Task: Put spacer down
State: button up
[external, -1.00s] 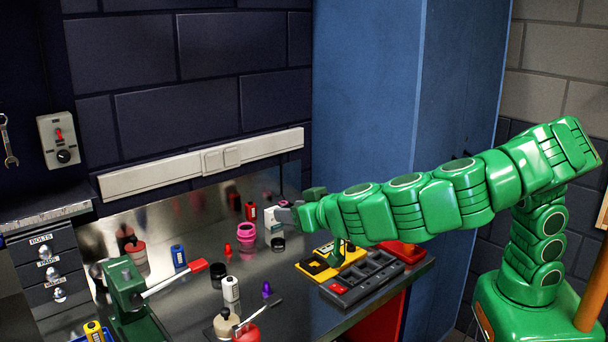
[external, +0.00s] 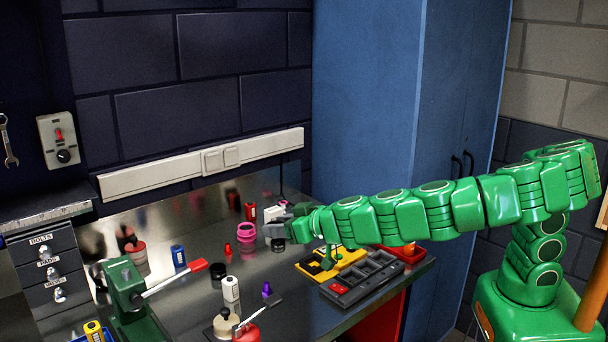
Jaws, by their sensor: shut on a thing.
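My gripper (external: 275,230) is low over the back of the metal bench, in front of a white item. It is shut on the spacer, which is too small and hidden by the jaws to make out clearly. A dark ring-like piece (external: 278,246) shows just below the jaws; I cannot tell whether they touch it. A pink ring-shaped piece (external: 248,240) stands just left of the gripper.
The bench (external: 190,300) has a yellow tray (external: 312,270) and a dark compartment tray (external: 350,291) at right. A green press (external: 125,295) with a red-tipped lever is at left. Small bottles and a black ring (external: 217,270) stand between. Bare metal shows around them.

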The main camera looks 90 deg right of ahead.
jog(key=shift+w+d+f+n+y, duration=0.2)
jog(key=shift+d+f, duration=0.2)
jog(key=shift+d, duration=0.25)
jog(key=shift+w+d+f+n+y, duration=0.2)
jog(key=shift+d+f, duration=0.15)
jog(key=shift+d, duration=0.25)
jog(key=d+n+t+y, duration=0.1)
jog(key=d+y, duration=0.1)
jog(key=d, duration=0.6)
jog(key=shift+w+d+r+n, duration=0.2)
jog(key=shift+w+d+n, duration=0.15)
jog(key=shift+w+n, duration=0.05)
